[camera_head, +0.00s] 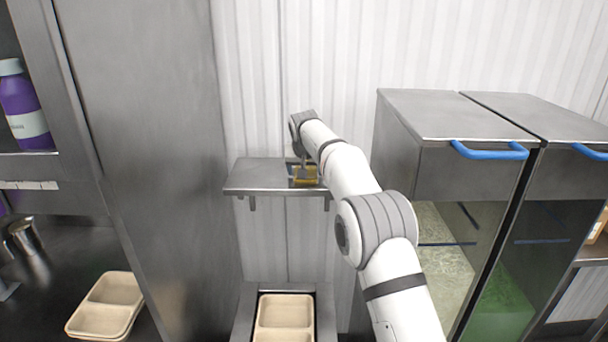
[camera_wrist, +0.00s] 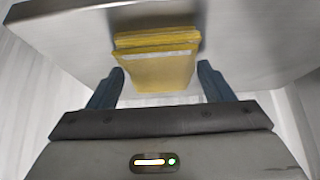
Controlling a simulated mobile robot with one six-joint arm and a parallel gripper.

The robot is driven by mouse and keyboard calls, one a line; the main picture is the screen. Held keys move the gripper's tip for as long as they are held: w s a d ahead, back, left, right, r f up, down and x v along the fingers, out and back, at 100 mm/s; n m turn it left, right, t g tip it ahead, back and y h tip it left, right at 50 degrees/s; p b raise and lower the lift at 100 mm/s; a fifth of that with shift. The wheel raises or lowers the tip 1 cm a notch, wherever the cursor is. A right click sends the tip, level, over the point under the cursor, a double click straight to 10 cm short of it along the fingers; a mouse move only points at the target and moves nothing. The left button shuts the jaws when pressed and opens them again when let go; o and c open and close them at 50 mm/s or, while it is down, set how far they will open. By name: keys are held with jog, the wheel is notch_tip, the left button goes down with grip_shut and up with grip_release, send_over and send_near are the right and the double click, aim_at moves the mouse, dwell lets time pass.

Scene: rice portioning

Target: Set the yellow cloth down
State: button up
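The yellow cloth (camera_wrist: 158,68) is a folded stack lying on the small metal wall shelf (camera_wrist: 75,35), at the shelf's near edge in the wrist view. In the head view the cloth (camera_head: 305,173) shows on the right part of the shelf (camera_head: 255,176), partly hidden by my arm. My gripper (camera_wrist: 162,78) has its two dark blue fingers spread wide, one on each side of the cloth's near end. Gaps show between the fingers and the cloth, so it is not gripped.
A two-part beige tray (camera_head: 285,312) sits in a metal holder below the shelf. More beige trays (camera_head: 105,303) lie on the left counter. Tall metal dispensers (camera_head: 450,120) with blue handles stand to the right. A metal cabinet wall (camera_head: 150,130) rises to the left.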

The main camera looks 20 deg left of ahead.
jog(key=c, duration=0.8)
jog(key=shift+o, duration=0.2)
jog(key=shift+r, duration=0.15)
